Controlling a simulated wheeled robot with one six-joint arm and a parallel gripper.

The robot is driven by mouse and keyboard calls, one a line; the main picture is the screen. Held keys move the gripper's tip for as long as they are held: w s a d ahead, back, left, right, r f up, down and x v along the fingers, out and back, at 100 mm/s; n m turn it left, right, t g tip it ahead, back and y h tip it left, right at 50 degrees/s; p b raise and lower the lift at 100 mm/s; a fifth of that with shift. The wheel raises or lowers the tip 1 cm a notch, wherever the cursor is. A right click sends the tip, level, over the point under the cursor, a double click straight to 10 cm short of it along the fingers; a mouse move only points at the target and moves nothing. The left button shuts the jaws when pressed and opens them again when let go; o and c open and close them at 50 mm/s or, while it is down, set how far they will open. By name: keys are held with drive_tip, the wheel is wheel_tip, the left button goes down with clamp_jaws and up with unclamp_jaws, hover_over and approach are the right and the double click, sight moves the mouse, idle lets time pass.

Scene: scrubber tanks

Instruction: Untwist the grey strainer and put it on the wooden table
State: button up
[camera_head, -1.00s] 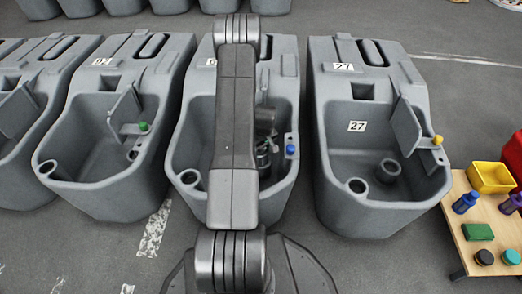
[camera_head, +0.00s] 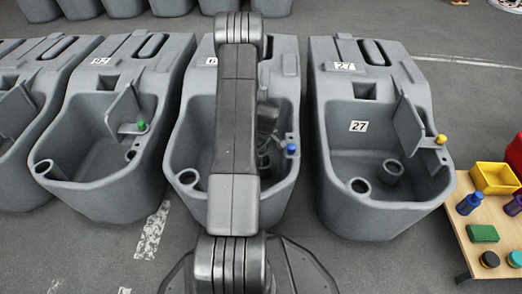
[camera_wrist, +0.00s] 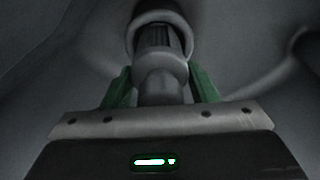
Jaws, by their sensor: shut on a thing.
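The grey strainer (camera_wrist: 160,84) shows in the wrist view, down inside the middle tank (camera_head: 185,140). My gripper (camera_wrist: 162,88) has its green fingers on either side of the strainer and is shut on it. Above it in that view is a round ring with a dark ribbed part inside; I cannot tell whether the strainer is free of it. In the head view my arm covers much of the tank, and the strainer is mostly hidden. The wooden table (camera_head: 508,232) stands at the right edge of the head view.
The table carries a yellow bin (camera_head: 494,185), a blue bottle (camera_head: 468,204), a green block (camera_head: 482,234) and round jars (camera_head: 490,259). Tank 27 (camera_head: 372,206) stands between the middle tank and the table. A blue knob (camera_head: 291,149) sits on the middle tank's rim.

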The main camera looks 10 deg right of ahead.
drive_tip(key=shift+n, duration=1.3)
drive_tip(key=shift+c, duration=0.2)
drive_tip(key=shift+n, duration=0.5)
drive_tip(key=o, duration=1.2)
drive_tip(key=shift+o, duration=0.3)
drive_tip(key=o, duration=0.4)
